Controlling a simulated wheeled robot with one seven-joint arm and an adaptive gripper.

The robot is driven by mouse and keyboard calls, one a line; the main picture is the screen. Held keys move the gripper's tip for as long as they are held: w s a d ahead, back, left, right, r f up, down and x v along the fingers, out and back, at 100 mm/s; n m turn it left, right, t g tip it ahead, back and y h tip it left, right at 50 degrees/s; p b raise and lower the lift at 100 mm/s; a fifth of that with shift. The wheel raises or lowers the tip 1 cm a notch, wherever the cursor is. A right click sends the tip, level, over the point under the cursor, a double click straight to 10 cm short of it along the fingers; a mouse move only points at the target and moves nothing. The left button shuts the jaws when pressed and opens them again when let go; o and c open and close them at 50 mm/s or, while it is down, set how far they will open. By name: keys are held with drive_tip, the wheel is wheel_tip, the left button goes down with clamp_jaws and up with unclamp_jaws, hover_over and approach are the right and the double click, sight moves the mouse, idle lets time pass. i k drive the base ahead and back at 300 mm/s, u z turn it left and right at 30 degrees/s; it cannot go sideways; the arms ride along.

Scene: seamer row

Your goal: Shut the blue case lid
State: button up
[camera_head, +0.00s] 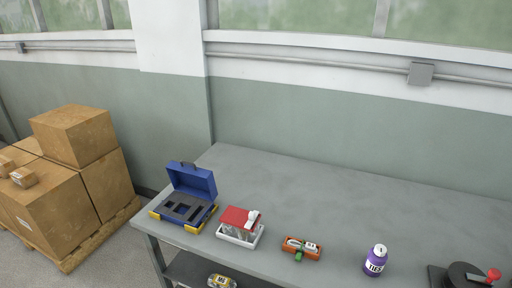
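The blue case (185,207) stands at the left end of the grey table, with yellow corners at its front. Its blue lid (192,180) is raised and leans back, with a dark handle on its top edge. The inside shows a dark insert with cut-out slots, which look empty. My gripper is not in view, so I cannot see whether it is open or shut.
On the grey table (330,190), right of the case, are a white box with a red top (239,226), an orange tray (301,248), a purple bottle (375,260) and a dark device (466,275). Cartons (75,135) stand on a pallet at left. The table's back is clear.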

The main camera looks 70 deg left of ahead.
sight(190, 180)
drive_tip(key=u, duration=2.8)
